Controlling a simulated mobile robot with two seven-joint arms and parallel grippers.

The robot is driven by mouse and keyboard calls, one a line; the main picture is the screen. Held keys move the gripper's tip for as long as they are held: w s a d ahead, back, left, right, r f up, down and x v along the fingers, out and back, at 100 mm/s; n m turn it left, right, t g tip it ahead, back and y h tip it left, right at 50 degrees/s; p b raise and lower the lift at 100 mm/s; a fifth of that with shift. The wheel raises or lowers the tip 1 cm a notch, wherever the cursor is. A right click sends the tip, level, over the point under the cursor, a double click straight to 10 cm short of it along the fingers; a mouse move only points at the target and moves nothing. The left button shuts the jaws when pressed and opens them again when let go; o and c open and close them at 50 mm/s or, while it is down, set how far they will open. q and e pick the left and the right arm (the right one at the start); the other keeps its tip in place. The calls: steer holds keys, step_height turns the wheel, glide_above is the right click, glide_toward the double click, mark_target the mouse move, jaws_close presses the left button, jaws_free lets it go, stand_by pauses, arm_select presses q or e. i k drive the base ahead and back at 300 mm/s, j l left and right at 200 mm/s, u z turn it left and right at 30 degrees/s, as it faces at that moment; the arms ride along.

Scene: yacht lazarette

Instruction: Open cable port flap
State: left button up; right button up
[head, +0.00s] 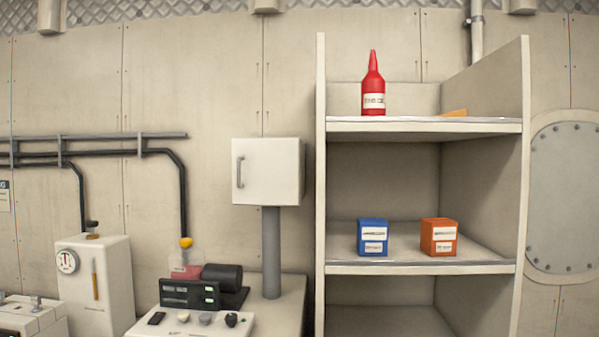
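No part is clearly marked as the cable port flap. A white box (268,171) with a closed front door and a dark vertical handle (239,172) on the door's left side stands on a grey post (271,252); I cannot tell whether its door is the flap. Neither of my grippers shows in the head view.
A shelf unit (422,125) holds a red bottle (373,92), a blue box (372,237) and an orange box (439,236). At left are a bench with a black device (189,294), a white gauge cabinet (97,285) and dark wall pipes (110,152).

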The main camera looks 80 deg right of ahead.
mark_target(265, 171)
steer(key=z, duration=2.15)
steer(key=i+j, duration=0.1)
steer(key=j, duration=0.25)
steer(key=i+j, duration=0.1)
steer(key=j, duration=0.3)
steer(key=i+j, duration=0.1)
steer(key=j, duration=0.25)
steer(key=i+j, duration=0.1)
steer(key=j, duration=0.25)
